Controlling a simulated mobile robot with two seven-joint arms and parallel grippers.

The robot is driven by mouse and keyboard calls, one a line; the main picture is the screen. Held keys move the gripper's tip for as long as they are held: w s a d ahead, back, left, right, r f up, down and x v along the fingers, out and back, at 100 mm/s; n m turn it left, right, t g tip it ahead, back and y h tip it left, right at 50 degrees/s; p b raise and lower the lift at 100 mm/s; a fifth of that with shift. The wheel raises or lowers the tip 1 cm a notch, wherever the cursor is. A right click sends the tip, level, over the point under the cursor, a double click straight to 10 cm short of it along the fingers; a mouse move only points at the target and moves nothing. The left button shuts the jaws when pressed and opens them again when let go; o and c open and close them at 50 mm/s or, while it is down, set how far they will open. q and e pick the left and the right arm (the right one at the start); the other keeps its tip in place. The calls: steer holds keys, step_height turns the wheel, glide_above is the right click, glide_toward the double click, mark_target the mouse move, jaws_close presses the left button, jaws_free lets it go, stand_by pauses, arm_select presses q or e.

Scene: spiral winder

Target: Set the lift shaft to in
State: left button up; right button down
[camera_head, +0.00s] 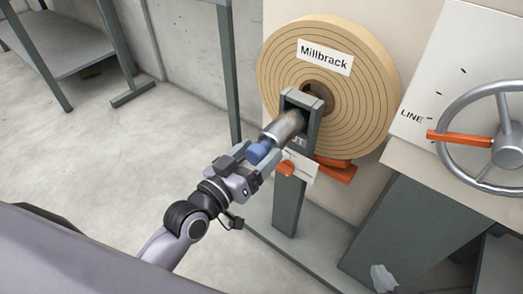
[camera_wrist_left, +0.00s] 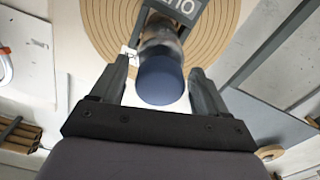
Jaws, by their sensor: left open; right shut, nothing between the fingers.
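The lift shaft (camera_head: 285,128) is a metal cylinder with a blue end knob (camera_head: 259,151). It sticks out toward me from the top of a grey post (camera_head: 289,205), in front of the large tan roll. A white label (camera_head: 298,164) below it is partly hidden; the letters "UT" seem to show. My left gripper (camera_head: 260,157) is open, with its fingers on either side of the blue knob. In the left wrist view the knob (camera_wrist_left: 160,82) sits between the two fingers, with gaps visible on both sides. My right gripper is not in view.
The tan roll (camera_head: 377,75) marked "Millbrack" stands behind the post. Orange parts (camera_head: 337,172) sit low beside it. At right are a grey handwheel (camera_head: 464,100) and an orange lever (camera_head: 460,138) near "LINE". A grey table (camera_head: 60,45) stands far left; the floor between is clear.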

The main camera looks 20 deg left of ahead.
mark_target(291, 121)
arm_select(q)
steer(key=shift+x, duration=0.85)
arm_select(e)
steer(key=shift+a, duration=0.1)
arm_select(q)
steer(key=c, duration=1.2)
steer(key=shift+w+d, duration=0.15)
steer(key=shift+w, duration=0.3)
steer(key=shift+c, duration=0.2)
steer(key=x, duration=1)
steer(key=shift+w+f, duration=0.1)
steer(key=shift+w, duration=0.05)
arm_select(e)
steer(key=shift+s, duration=0.1)
